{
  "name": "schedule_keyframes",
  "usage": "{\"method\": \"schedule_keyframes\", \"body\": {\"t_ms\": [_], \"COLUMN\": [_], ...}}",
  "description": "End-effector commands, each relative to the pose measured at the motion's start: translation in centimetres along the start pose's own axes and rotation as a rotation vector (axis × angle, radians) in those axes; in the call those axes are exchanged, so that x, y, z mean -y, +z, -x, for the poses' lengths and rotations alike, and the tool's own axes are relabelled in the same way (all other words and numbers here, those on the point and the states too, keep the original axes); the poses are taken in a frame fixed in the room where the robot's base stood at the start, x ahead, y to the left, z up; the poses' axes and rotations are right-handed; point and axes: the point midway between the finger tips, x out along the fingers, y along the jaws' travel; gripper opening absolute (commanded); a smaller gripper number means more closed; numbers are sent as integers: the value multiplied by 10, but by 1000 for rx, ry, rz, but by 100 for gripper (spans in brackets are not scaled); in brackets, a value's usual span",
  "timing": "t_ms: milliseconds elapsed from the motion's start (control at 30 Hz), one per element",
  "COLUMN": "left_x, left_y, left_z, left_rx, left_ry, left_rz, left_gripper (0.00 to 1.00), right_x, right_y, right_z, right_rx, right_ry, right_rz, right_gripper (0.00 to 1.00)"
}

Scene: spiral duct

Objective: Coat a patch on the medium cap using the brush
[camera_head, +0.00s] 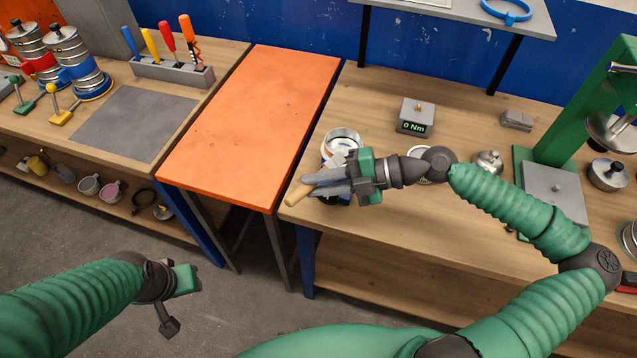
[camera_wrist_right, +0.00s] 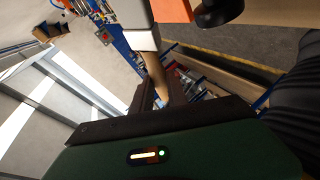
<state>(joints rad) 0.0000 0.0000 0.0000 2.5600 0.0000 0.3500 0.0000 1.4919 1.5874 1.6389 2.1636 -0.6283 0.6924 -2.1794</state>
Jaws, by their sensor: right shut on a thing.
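My right gripper (camera_head: 318,184) is shut on a brush above the front left edge of the right bench. Its wooden handle (camera_head: 298,194) sticks out to the left. In the right wrist view, the handle (camera_wrist_right: 156,76) joins a pale ferrule (camera_wrist_right: 142,40). A metal cap with a knob (camera_head: 488,162) sits right of the right wrist, and a larger knobbed one (camera_head: 607,174) lies farther right. I cannot tell which is the medium cap. An open round tin (camera_head: 342,138) stands behind the right gripper, partly hidden. My left gripper (camera_head: 182,292) is low left over the floor; its fingers are unclear.
The orange table (camera_head: 252,120) is clear. A torque display (camera_head: 416,117) reads 0 Nm. A green press (camera_head: 575,110) stands at right. The left bench holds a tool rack (camera_head: 172,72), a grey mat (camera_head: 133,122) and stacked duct pieces (camera_head: 78,65).

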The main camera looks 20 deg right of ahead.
Motion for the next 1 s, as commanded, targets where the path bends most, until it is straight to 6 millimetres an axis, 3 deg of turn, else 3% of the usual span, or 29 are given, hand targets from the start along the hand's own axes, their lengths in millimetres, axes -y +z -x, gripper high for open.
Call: {"method": "schedule_keyframes", "body": {"t_ms": [133, 600, 1000], "left_x": [0, 0, 0], "left_y": [0, 2, 2], "left_z": [-2, -7, -8], "left_rx": [0, 0, 0], "left_ry": [0, 0, 0], "left_rz": [0, 0, 0], "left_gripper": [36, 36, 36], "right_x": [2, 17, 20], "right_y": [-5, -53, -62], "right_z": [-1, -14, -16], "right_rx": [0, 0, 0], "right_ry": [0, 0, 0], "right_rz": [1, 1, 1], "right_gripper": [0, 0, 0]}}
